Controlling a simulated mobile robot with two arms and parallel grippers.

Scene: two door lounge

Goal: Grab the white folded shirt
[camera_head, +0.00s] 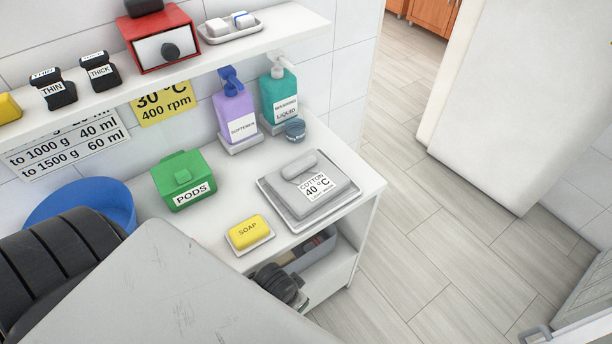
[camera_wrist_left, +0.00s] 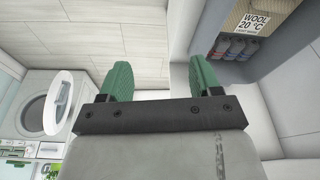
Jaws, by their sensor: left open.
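A pale grey-white folded cloth (camera_head: 309,188) with a rolled piece on top and a "COTTON 40°C" label lies on a flat grey tray (camera_head: 270,204), on the right part of the white counter. It is the only folded garment that I can make out. My left gripper (camera_wrist_left: 161,65) shows in the left wrist view, with its two green fingers apart and nothing between them. The cloth is not in that view. Neither gripper can be made out in the head view.
The counter (camera_head: 352,172) also holds yellow soap (camera_head: 248,232), a green pods box (camera_head: 183,180), a purple softener bottle (camera_head: 234,112), a teal bottle (camera_head: 281,95) and a blue basin (camera_head: 85,205). A shelf (camera_head: 215,51) overhangs the back. Open floor (camera_head: 430,220) lies right.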

